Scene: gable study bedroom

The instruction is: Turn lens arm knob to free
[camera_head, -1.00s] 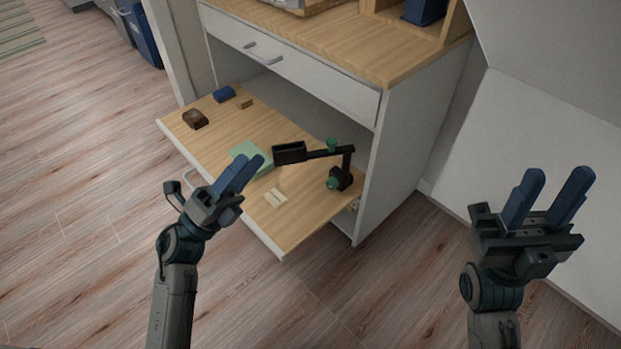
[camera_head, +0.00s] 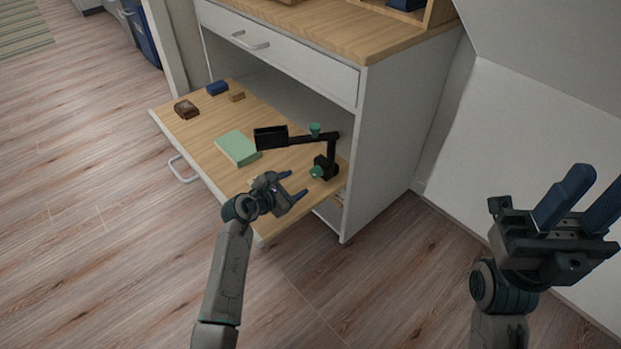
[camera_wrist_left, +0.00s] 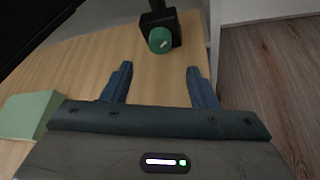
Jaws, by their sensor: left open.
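The black lens arm (camera_head: 300,140) stands on the pull-out wooden shelf, with a black rectangular head at its left end. One green knob (camera_head: 315,129) tops its joint. Another green knob (camera_head: 317,172) sits low on its base, and a green knob (camera_wrist_left: 160,40) with a pale mark shows in the left wrist view. My left gripper (camera_head: 295,184) is open and empty, just short of the low knob. In the wrist view its fingertips (camera_wrist_left: 159,68) point at the knob, one to each side, apart from it. My right gripper (camera_head: 600,180) is open and empty, off to the right.
The shelf (camera_head: 205,145) also holds a mint-green block (camera_head: 238,148), a brown item (camera_head: 186,109), a blue block (camera_head: 217,88) and a small wooden block (camera_head: 237,96). The white cabinet (camera_head: 395,140) rises behind and right of the lens arm. Open floor lies in front.

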